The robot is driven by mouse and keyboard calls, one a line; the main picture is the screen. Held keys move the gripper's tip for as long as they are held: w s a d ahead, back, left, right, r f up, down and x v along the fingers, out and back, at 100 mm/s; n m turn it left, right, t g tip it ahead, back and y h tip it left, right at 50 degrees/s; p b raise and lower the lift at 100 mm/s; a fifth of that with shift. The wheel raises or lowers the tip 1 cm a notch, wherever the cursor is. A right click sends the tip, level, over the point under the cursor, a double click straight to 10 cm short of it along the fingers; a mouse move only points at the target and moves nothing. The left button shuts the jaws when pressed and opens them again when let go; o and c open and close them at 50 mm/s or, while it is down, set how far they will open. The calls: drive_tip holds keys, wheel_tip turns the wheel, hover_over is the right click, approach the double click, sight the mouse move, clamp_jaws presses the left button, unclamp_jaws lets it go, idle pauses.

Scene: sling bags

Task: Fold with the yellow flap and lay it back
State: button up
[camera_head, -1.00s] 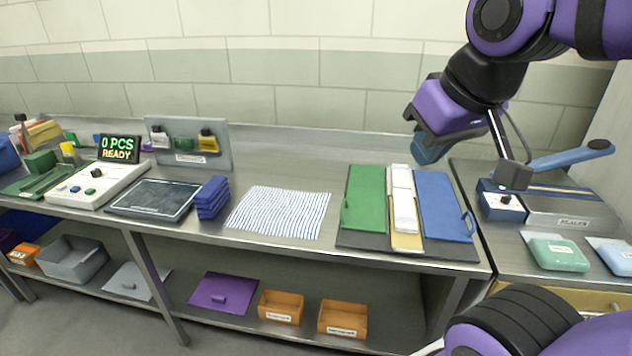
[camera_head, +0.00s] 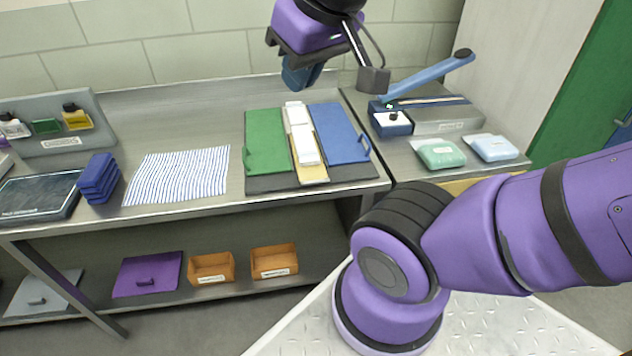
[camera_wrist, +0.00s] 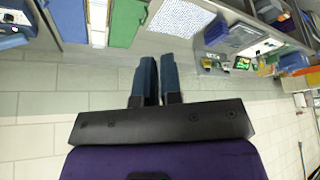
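The folding board lies on the steel bench, with a green flap (camera_head: 266,138) on the left and a blue flap (camera_head: 340,135) on the right. The yellow flap (camera_head: 313,175) lies flat between them. A white folded piece (camera_head: 303,135) lies lengthwise along the middle and covers much of the yellow flap. My gripper (camera_head: 300,80) is empty, raised above and behind the board, touching nothing. In the wrist view its two blue fingers (camera_wrist: 158,80) are almost together, and the board's green flap (camera_wrist: 127,22) shows at the top.
A striped cloth (camera_head: 180,175) lies left of the board, beside a dark blue stack (camera_head: 98,178). To the right stand a sealer (camera_head: 435,115) with a raised blue lever and two packed pouches (camera_head: 440,153). Orange bins (camera_head: 274,262) sit on the lower shelf.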

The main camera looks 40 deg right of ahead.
drive_tip(key=o, duration=0.4)
drive_tip(key=shift+w, duration=0.1)
drive_tip(key=shift+c, duration=0.2)
drive_tip(key=shift+o, duration=0.8)
drive_tip(key=shift+w+d+f, duration=0.15)
drive_tip(key=shift+w, duration=0.25)
drive_tip(key=n+g+y, duration=0.1)
drive_tip(key=n+g, duration=0.6)
drive_tip(key=n, duration=0.4)
hover_over(314, 175)
drive_tip(key=s+a, duration=0.1)
drive_tip(key=a, duration=0.1)
wheel_tip(314, 175, down, 27)
drive_tip(key=f, duration=0.3)
drive_tip(key=s+f, duration=0.1)
drive_tip(key=f, duration=0.2)
drive_tip(key=s+a+f, duration=0.1)
drive_tip(key=f, duration=0.3)
drive_tip(key=shift+s+f, duration=0.1)
clamp_jaws()
